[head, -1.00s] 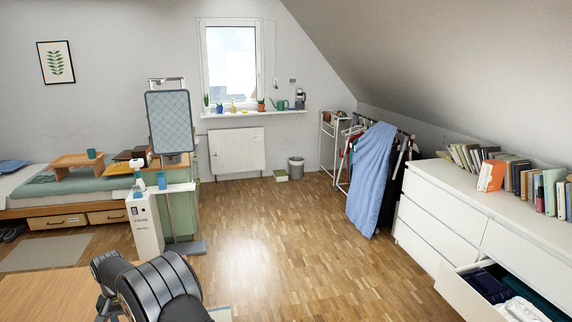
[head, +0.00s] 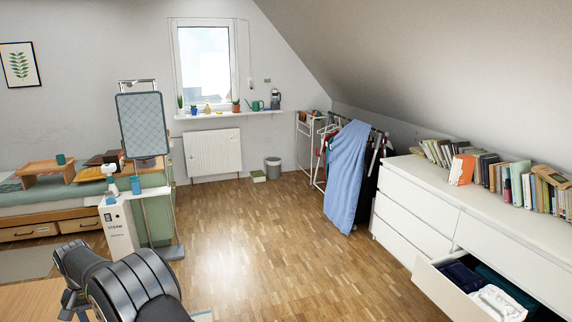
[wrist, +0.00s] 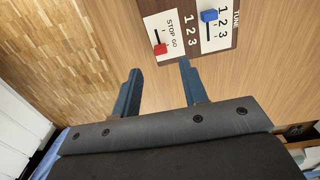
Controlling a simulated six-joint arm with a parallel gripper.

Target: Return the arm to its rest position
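My gripper (wrist: 158,88) shows in the wrist view with its two blue-grey fingers spread apart and nothing between them. It is above a wooden tabletop, close to a small panel (wrist: 195,30) with a red slider marked STOP/GO and a blue slider marked TUNE. In the head view my arm is folded at the lower left over the table corner (head: 30,298). The gripper's fingers cannot be made out clearly there.
An open drawer (head: 440,285) with folded clothes juts from the white dresser (head: 415,205) at the right. A clothes rack with a blue cloth (head: 346,175) stands behind. A white steamer (head: 118,228) stands at the left. The parquet floor (head: 270,240) between is clear.

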